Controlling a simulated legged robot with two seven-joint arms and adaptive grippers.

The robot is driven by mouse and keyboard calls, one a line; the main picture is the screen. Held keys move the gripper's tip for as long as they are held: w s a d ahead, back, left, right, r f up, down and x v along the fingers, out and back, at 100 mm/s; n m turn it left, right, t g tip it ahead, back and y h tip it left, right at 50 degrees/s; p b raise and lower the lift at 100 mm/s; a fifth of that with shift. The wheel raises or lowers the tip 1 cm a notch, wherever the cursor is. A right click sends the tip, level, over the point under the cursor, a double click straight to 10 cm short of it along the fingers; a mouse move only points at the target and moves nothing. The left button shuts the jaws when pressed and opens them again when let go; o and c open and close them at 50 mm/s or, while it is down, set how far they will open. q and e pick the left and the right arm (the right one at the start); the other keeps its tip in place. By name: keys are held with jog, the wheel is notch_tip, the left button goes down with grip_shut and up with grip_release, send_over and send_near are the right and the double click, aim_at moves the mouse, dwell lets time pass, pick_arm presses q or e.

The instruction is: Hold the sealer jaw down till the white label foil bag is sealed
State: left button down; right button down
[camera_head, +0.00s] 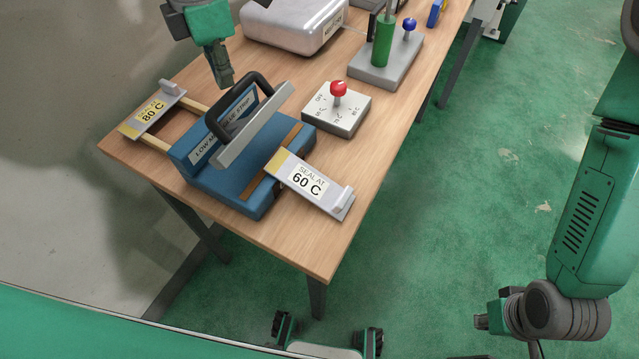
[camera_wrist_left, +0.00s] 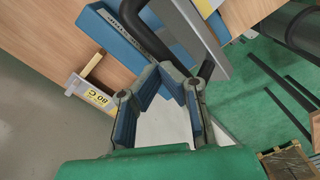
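The blue sealer (camera_head: 232,196) stands on the table with its grey jaw (camera_head: 252,126) tilted up and its black handle (camera_head: 262,82) on top. The white label foil bag (camera_head: 318,203), marked 60 C, lies at the sealer's right side, its yellow end at the sealing strip. My left gripper (camera_head: 226,78) has its fingertips together, just left of the handle; in the left wrist view the handle (camera_wrist_left: 146,36) passes beyond the fingertips. I cannot tell if they touch.
A yellow label bag (camera_head: 154,112), marked 80 C, rests on wooden rails left of the sealer. A dial box (camera_head: 336,112) with a red knob sits right of it. Behind stand a silver machine (camera_head: 296,24) and a grey base (camera_head: 385,68) with a green post.

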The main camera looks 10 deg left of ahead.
pick_arm(q)
jog(key=shift+f, duration=0.45)
jog(key=shift+s+d, duration=0.1)
jog(key=shift+s+d+f, duration=0.15)
jog(key=shift+d+f, duration=0.15)
jog(key=shift+d, duration=0.2)
jog(key=shift+f, duration=0.1)
